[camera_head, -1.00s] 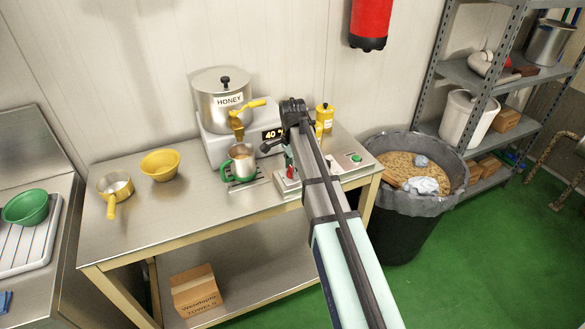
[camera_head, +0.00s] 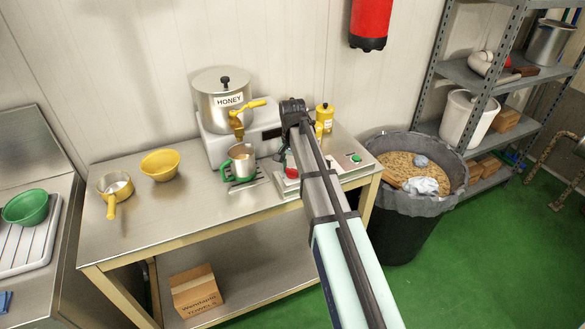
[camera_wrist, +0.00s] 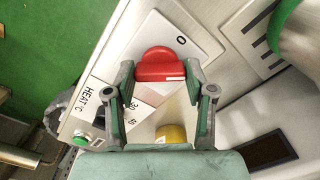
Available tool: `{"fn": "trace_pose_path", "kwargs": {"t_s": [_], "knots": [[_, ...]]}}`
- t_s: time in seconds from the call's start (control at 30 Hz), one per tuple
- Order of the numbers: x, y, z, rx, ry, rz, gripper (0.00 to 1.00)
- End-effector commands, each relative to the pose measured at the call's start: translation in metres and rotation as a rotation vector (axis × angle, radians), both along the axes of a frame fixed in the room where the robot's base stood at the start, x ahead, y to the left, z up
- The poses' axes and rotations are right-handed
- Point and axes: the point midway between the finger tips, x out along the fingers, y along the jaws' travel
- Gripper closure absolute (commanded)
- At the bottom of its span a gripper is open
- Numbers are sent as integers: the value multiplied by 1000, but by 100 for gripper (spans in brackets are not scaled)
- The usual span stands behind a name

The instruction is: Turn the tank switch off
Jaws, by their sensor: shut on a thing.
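The tank switch is a red knob (camera_wrist: 160,68) on a light panel, in the wrist view. In the head view, my gripper (camera_head: 291,165) is low over the control box (camera_head: 340,168), and my arm hides much of the knob. The tank (camera_head: 222,100) marked "HONEY" stands behind on a grey base, whose display (camera_wrist: 265,150) looks dark.
A green-handled mug (camera_head: 241,163) stands under the yellow tap (camera_head: 237,122), left of my gripper. A yellow container (camera_head: 325,114) stands behind the box. A green button (camera_head: 355,158) is on the box's right. A lined bin (camera_head: 400,205) stands right of the table.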

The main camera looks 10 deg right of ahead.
Motion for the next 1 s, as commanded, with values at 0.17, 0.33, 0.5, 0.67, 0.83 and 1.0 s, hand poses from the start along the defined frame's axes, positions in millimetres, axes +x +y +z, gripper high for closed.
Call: {"fn": "trace_pose_path", "kwargs": {"t_s": [0.17, 0.33, 0.5, 0.67, 0.83, 1.0], "knots": [[-1, 0, -1, -1, 3, 169, 81], [-1, 0, -1, -1, 3, 330, 81], [-1, 0, -1, -1, 3, 489, 81], [-1, 0, -1, -1, 3, 623, 81], [-1, 0, -1, -1, 3, 738, 81], [-1, 0, -1, 0, 3, 816, 81]]}}
